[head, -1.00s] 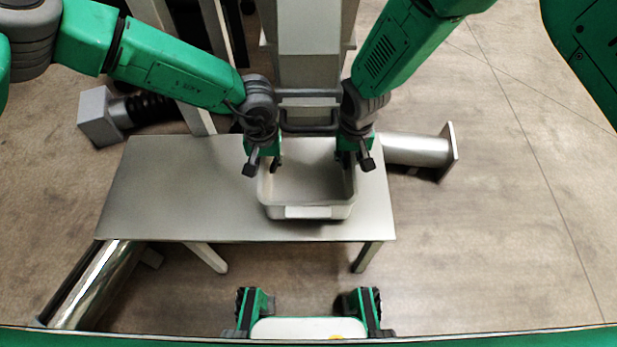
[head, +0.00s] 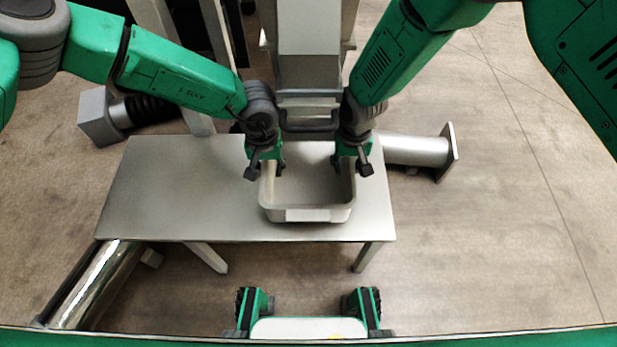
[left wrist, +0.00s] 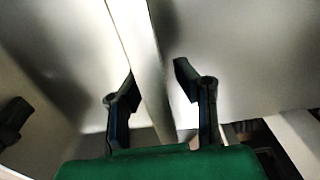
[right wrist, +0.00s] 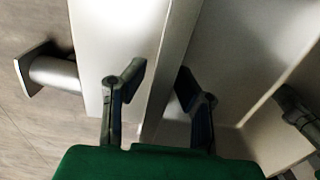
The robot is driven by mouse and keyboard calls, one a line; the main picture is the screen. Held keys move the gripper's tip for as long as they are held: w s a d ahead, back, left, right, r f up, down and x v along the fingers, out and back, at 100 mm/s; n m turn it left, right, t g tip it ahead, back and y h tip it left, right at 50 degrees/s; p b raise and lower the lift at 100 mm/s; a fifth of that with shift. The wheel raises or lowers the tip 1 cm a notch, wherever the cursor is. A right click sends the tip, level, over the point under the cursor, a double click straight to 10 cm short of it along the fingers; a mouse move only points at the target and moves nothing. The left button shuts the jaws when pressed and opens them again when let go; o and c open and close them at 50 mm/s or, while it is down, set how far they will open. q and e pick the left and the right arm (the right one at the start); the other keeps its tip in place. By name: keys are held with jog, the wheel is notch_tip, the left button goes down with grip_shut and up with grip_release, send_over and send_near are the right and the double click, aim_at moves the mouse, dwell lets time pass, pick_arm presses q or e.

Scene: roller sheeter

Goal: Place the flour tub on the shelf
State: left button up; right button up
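The flour tub (head: 308,214), a pale grey open-topped box, stands upright on the right part of a pale metal table (head: 165,190). My left gripper (head: 266,170) is at its left wall and my right gripper (head: 350,167) at its right wall. In the left wrist view, my left gripper (left wrist: 157,88) has its fingers apart on both sides of the tub wall (left wrist: 150,75). In the right wrist view, my right gripper (right wrist: 157,82) also straddles a wall (right wrist: 168,85), with gaps visible. Nothing shows clearly as a separate shelf.
A grey machine column with a bar handle (head: 308,125) stands right behind the tub. A metal cylinder (head: 415,150) lies to the right, and a shiny roller (head: 95,285) at the lower left. The table's left half is clear.

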pick_arm(q)
notch_tip(320, 180, up, 11)
jog(key=shift+r, duration=0.2)
pick_arm(e)
jog(key=shift+r, duration=0.25)
notch_tip(320, 180, up, 12)
jog(key=shift+f, duration=0.25)
dwell(0.4)
